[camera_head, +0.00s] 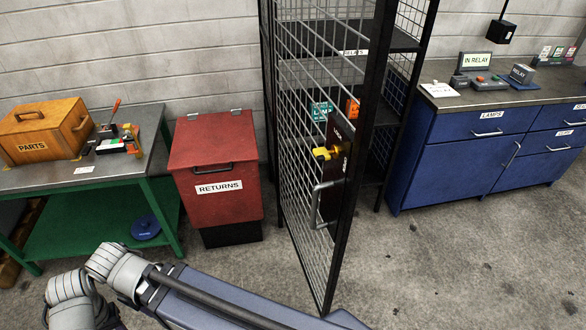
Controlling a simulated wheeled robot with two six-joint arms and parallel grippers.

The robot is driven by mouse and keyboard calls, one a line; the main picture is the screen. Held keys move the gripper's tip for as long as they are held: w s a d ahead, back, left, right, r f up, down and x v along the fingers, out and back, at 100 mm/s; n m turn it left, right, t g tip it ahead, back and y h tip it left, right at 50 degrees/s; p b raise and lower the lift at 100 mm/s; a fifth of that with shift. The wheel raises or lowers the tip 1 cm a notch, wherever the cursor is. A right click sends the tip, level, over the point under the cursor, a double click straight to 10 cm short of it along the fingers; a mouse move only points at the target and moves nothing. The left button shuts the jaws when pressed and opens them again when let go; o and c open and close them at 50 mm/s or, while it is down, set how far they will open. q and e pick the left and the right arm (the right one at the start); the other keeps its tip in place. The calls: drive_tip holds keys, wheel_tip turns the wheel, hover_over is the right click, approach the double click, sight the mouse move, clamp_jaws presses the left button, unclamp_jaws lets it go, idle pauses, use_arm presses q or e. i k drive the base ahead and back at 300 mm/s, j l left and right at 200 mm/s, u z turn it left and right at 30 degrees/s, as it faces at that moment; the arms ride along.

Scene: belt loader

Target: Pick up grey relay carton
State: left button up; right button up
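A small dark grey box (523,75) with a pale label that seems to read RELAY stands on the worktop at the upper right. It looks like the grey relay carton, but it is small in the picture and I cannot be sure. Grey and blue links of my own arm cross the bottom of the view, far from the box. No fingertips of either gripper show.
A mesh cage door (325,150) with a yellow latch stands open in the middle, before shelves (388,38). Right are blue cabinets (460,155) and an IN RELAY display (476,60). Left are a red RETURNS bin (215,150) and a PARTS box (45,130). Floor at right is clear.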

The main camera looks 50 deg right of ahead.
sight(521, 73)
drive_tip(key=z, duration=3.05)
drive_tip(key=i+l+z, duration=0.4)
drive_tip(key=i, duration=0.35)
drive_tip(key=i+z, duration=0.4)
drive_tip(key=i, duration=0.35)
drive_tip(key=i+l+u, duration=0.1)
drive_tip(key=i, duration=1.75)
drive_tip(key=i+l+u, duration=0.1)
drive_tip(key=i+u, duration=0.15)
drive_tip(key=i, duration=0.15)
drive_tip(key=i+l+u, duration=0.25)
drive_tip(key=i, duration=0.2)
drive_tip(key=i+l+u, duration=0.25)
drive_tip(key=i, duration=0.15)
